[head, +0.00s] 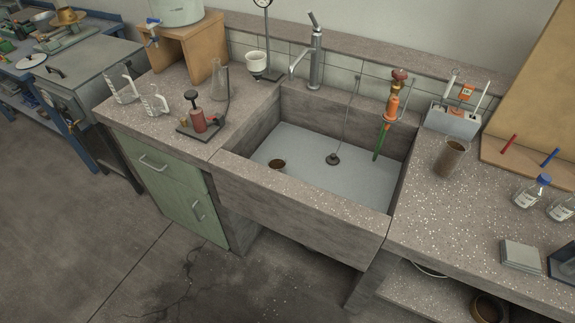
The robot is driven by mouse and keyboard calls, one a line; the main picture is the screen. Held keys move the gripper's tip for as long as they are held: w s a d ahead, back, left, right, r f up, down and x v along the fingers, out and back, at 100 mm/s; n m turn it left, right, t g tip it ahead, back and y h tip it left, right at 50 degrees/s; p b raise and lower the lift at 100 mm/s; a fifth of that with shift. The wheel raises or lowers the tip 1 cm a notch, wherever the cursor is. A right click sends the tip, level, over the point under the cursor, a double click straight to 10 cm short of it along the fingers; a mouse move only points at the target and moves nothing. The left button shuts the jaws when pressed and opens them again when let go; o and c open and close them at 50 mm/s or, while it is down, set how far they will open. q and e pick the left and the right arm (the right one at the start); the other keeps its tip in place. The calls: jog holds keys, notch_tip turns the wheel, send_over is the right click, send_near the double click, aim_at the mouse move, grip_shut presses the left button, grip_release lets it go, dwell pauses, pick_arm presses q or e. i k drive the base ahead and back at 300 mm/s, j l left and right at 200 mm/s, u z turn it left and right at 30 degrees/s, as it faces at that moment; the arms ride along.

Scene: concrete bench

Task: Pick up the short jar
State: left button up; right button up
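No gripper of mine shows in the head view. A small, low round vessel with a brown inside (277,165) sits in the sink, near its front left; it looks like the short jar, but it is too small to be sure. A taller glass jar with a brown inside (452,158) stands upright on the bench right of the sink. A brown round pot (487,308) sits on the shelf below the right bench, partly cut off by the picture edge.
Left are glass beakers (155,101) and a red burner (198,120). Right are capped bottles (531,190) and a grey block (520,255).

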aim_at(278, 163)
jog(key=z, duration=0.5)
jog(key=i+j+z, duration=0.1)
jog(key=j+z, duration=1.05)
jog(key=k+j+z, duration=0.1)
jog(key=j+z, duration=0.25)
jog(key=j, duration=0.1)
